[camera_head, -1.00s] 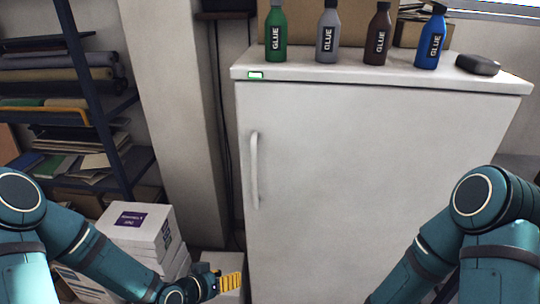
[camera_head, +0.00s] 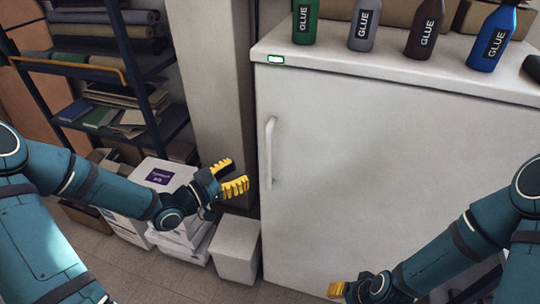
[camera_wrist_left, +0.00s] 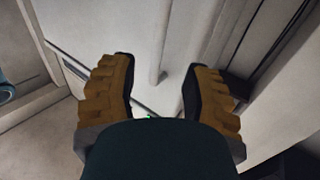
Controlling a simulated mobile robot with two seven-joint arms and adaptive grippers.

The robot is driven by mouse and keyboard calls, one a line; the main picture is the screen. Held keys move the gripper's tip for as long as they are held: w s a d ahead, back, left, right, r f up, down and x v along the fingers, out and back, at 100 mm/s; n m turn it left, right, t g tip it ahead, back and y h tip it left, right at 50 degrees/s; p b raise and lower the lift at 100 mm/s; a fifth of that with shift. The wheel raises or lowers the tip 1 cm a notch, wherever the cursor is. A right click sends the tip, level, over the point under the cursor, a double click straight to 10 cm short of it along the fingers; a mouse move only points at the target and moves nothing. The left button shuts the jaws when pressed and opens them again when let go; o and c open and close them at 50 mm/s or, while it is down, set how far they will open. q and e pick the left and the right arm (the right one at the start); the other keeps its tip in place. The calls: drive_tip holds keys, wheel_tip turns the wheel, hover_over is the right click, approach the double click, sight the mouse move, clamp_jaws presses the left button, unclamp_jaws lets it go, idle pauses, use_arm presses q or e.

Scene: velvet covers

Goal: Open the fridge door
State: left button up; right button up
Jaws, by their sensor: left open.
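The white fridge (camera_head: 390,170) stands in the middle and right of the head view, with its door shut. Its pale vertical handle (camera_head: 270,150) is on the door's left side. My left gripper (camera_head: 240,174) is open and empty, with its yellow fingers apart, just left of the handle and not touching it. In the left wrist view, the handle (camera_wrist_left: 161,50) appears ahead, between the open fingers of the left gripper (camera_wrist_left: 158,72). My right gripper (camera_head: 337,289) is low at the bottom of the head view; only a yellow finger part shows clearly, so its opening cannot be told.
Several glue bottles, including a blue one (camera_head: 492,40), stand on the fridge top. White boxes (camera_head: 165,175) and a white bin (camera_head: 236,250) stand on the floor left of the fridge. A dark shelf rack (camera_head: 120,60) is at the left. Floor is clear in front.

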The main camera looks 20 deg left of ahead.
sight(269, 157)
use_arm(q)
drive_tip(key=x, duration=1)
drive_tip(key=shift+w+d, duration=0.2)
drive_tip(key=shift+w, duration=0.05)
clamp_jaws()
